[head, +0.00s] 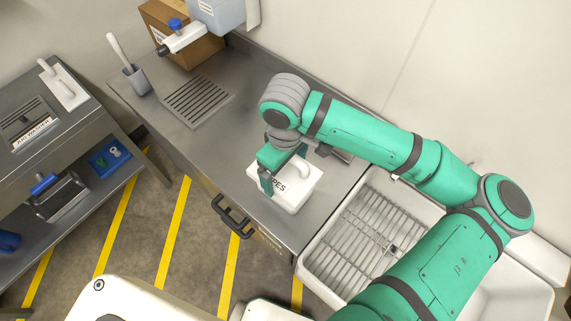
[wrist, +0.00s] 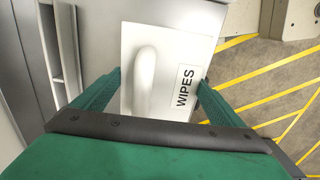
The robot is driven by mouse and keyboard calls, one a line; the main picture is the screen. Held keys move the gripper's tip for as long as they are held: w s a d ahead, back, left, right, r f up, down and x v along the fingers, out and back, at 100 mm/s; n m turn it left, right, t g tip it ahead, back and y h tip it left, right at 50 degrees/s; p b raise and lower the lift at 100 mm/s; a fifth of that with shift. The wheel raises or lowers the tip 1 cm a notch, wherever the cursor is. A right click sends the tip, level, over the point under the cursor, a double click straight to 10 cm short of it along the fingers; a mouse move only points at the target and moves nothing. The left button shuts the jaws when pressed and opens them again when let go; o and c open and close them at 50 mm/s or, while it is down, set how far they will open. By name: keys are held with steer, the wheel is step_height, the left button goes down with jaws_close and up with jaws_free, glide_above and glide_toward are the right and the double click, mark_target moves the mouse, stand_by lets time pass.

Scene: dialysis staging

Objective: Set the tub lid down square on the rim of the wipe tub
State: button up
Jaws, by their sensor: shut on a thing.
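The tub lid (head: 313,172) is a flat white square with a raised white bar handle and a WIPES label. In the wrist view the lid (wrist: 190,50) lies between the fingers of my gripper (wrist: 160,82). My gripper (head: 283,170) points down and is shut on the lid at opposite sides. In the head view a white body, the wipe tub (head: 291,206), shows directly below the lid on the steel counter. The lid hides its rim. I cannot tell whether the lid touches the rim or hangs just above it.
A sink with a wire rack (head: 355,235) lies right of the tub. A cardboard box (head: 190,50) stands behind. A lower bench (head: 60,130) stands across the striped floor.

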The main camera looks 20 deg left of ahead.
mark_target(283, 173)
steer(key=shift+w+f, duration=0.1)
steer(key=shift+f, duration=1.7)
steer(key=shift+s+a+f, duration=0.1)
steer(key=shift+s+a, duration=0.1)
steer(key=shift+s, duration=0.2)
stand_by(0.5)
steer(key=shift+f, duration=0.55)
steer(key=shift+s, duration=0.15)
steer(key=shift+s+a, duration=0.1)
steer(key=shift+f, duration=0.15)
steer(key=shift+a, duration=0.1)
steer(key=shift+c, duration=0.4)
